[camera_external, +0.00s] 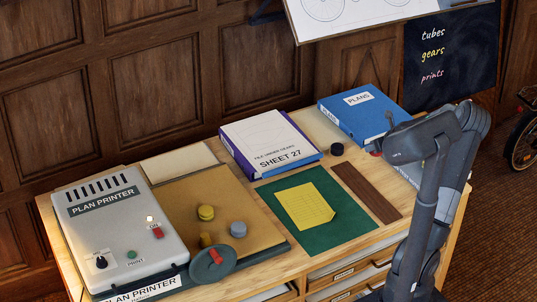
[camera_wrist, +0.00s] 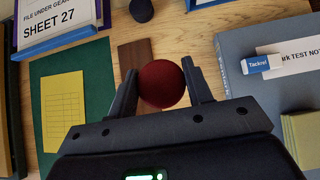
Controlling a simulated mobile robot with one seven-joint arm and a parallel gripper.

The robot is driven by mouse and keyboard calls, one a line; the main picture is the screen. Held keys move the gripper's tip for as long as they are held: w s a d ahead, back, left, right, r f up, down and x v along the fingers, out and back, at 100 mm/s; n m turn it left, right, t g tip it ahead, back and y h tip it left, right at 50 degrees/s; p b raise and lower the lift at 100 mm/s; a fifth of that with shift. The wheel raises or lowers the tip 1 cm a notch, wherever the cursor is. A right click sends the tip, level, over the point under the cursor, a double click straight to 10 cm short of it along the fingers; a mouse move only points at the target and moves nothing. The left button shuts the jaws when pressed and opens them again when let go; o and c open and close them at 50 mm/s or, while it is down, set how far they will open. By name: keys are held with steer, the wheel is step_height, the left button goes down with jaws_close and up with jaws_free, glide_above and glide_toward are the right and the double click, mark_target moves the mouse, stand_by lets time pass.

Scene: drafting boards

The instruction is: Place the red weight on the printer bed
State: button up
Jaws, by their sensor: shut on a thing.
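The red weight (camera_wrist: 162,83) is round and dark red, held between the two fingers of my gripper (camera_wrist: 159,70) in the wrist view. In the external view only a small bit of the red weight (camera_external: 376,153) shows beside my arm, near the blue PLANS binder; my fingers are mostly hidden there. The printer bed (camera_external: 178,202) is a tan board to the right of the grey PLAN PRINTER (camera_external: 125,228).
A SHEET 27 box (camera_external: 270,142), a black round piece (camera_external: 337,149) and the PLANS binder (camera_external: 362,112) lie towards the back. A green mat (camera_external: 290,235) with a yellow sheet (camera_external: 305,205) and a brown strip (camera_external: 366,192) lie between my gripper and the bed.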

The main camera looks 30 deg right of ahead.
steer(key=w+a+r+n+g+y, duration=0.1)
steer(key=w+a+n+y, duration=0.2)
steer(key=a, duration=1.1)
steer(key=w+a+r+n+g+y, duration=0.1)
steer(key=w+a+r+n, duration=0.3)
steer(key=a, duration=1)
steer(key=w+a+f+n+g+y, duration=0.15)
steer(key=w+a, duration=0.35)
steer(key=a, duration=1)
steer(key=shift+t+y, duration=0.35)
steer(key=shift+t, duration=0.1)
steer(key=a+f, duration=0.2)
steer(key=a, duration=0.1)
steer(key=w+a+f, duration=0.1)
steer(key=a+f, duration=0.1)
steer(key=a, duration=0.2)
steer(key=w+a+f, duration=0.1)
steer(key=a+f, duration=0.1)
steer(key=a, duration=0.2)
steer(key=shift+w, duration=0.15)
steer(key=shift+f, duration=2)
steer(key=shift+f, duration=0.15)
steer(key=o, duration=1.3)
steer(key=shift+o, duration=0.2)
